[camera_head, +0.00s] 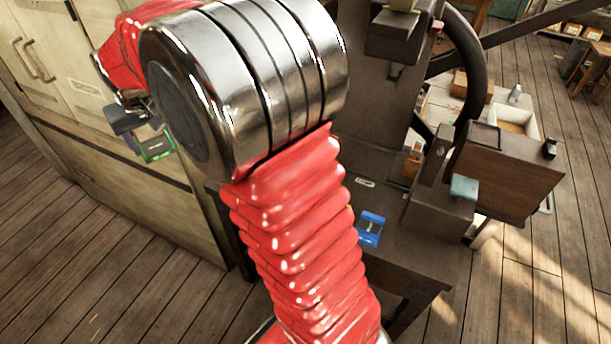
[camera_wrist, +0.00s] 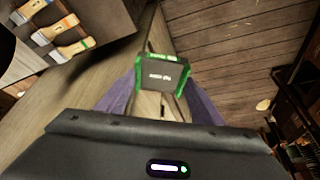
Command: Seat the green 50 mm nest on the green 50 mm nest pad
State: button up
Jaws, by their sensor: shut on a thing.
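The green nest (camera_wrist: 162,76), a dark block with bright green edges and a small white label, is held between the purple fingers of my gripper (camera_wrist: 160,98) in the wrist view. In the head view the nest (camera_head: 156,147) shows at the left, in front of the cream cabinet and clear of the press bench. My gripper (camera_head: 136,133) is shut on it, partly hidden behind my arm. I cannot make out the green 50 mm nest pad in either view; my arm covers part of the bench.
The dark press (camera_head: 385,110) with its handwheel (camera_head: 470,60) stands right of my arm. A blue block (camera_head: 371,229) lies on its bench, and a teal piece (camera_head: 464,188) sits further right. The cream cabinet (camera_head: 100,100) is at the left. Open floor (camera_head: 90,255) lies before it.

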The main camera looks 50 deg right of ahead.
jog(key=s+d+f+n, duration=0.2)
jog(key=s+d+f, duration=0.3)
jog(key=s+d, duration=0.3)
jog(key=s+d+f+n+y, duration=0.1)
jog(key=s+d+f, duration=0.4)
jog(key=s+d, duration=0.4)
jog(key=s+d+f+n+y, duration=0.1)
jog(key=s+d+f, duration=0.3)
jog(key=s+d, duration=0.4)
jog(key=shift+s+d+f+n, duration=0.3)
jog(key=shift+s+f+n, duration=0.1)
jog(key=shift+s+n, duration=0.35)
jog(key=shift+w, duration=0.1)
jog(key=shift+f, duration=3.4)
jog(key=shift+f, duration=1.05)
jog(key=o, duration=1.5)
